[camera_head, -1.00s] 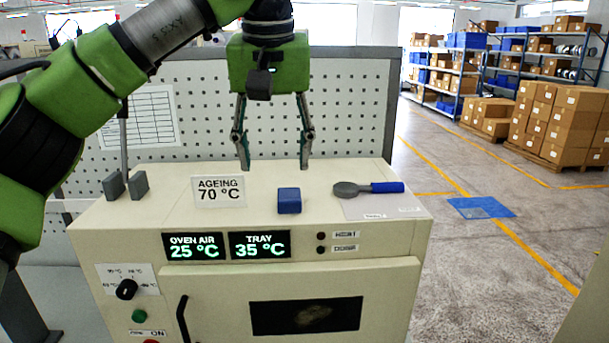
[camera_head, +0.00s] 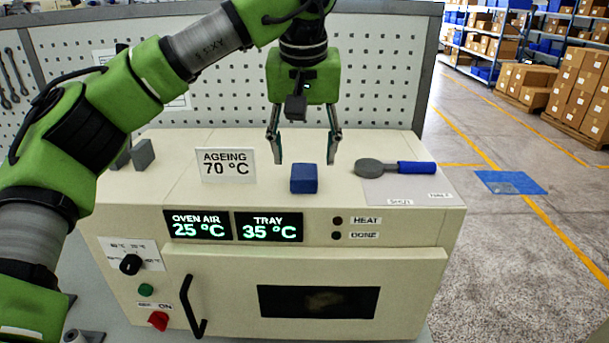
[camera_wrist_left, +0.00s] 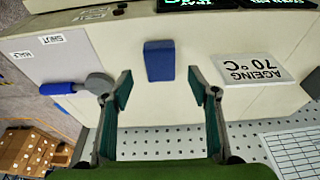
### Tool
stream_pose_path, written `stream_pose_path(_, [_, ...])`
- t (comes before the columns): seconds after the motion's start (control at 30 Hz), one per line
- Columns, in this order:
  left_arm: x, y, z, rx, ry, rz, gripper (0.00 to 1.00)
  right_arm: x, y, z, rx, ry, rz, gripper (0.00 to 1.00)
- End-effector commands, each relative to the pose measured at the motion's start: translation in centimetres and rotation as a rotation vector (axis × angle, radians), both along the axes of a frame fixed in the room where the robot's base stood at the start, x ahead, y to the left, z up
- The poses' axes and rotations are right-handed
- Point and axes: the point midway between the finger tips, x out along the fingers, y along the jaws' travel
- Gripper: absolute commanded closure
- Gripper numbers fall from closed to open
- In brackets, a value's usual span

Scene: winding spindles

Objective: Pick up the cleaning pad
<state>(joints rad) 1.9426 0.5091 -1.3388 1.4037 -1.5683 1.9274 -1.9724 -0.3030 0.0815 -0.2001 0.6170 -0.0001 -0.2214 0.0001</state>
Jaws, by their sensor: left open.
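The cleaning pad looks to be the small blue block (camera_head: 304,179) on top of the cream oven (camera_head: 330,222), near its front edge. It also shows in the left wrist view (camera_wrist_left: 159,61), ahead of the fingertips and between their lines. My left gripper (camera_head: 305,160) points down above the oven top, its fingers open and apart on either side of the block's line. In the left wrist view its open fingers (camera_wrist_left: 167,88) hold nothing. It does not touch the block. My right gripper is not in view.
An "AGEING 70 °C" sign (camera_head: 226,166) stands left of the block. Grey blocks (camera_head: 143,153) stand at the left. A perforated panel (camera_head: 380,70) rises behind.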

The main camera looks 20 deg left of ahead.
Motion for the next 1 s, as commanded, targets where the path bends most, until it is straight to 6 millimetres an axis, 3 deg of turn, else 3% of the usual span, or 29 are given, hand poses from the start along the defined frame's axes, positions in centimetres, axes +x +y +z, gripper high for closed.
stream_pose_path(0.13, [0.5, 0.2, -1.1, 0.0, 0.004, -0.001, 0.46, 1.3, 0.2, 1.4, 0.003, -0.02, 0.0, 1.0])
stream_pose_path(0.4, [1.6, 0.6, -4.5, 0.0, 0.001, -0.001, 0.46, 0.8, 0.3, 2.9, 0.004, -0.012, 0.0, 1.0])
stream_pose_path(0.67, [1.7, 0.5, -4.9, -0.001, -0.001, -0.001, 0.46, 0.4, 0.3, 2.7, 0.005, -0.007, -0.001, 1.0])
stream_pose_path(0.8, [1.7, 0.5, -4.9, 0.0, -0.001, -0.001, 0.82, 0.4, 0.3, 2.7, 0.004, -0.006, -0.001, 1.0])
stream_pose_path(1.0, [1.7, 0.5, -4.8, -0.001, 0.0, -0.001, 0.84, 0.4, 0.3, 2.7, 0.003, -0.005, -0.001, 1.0])
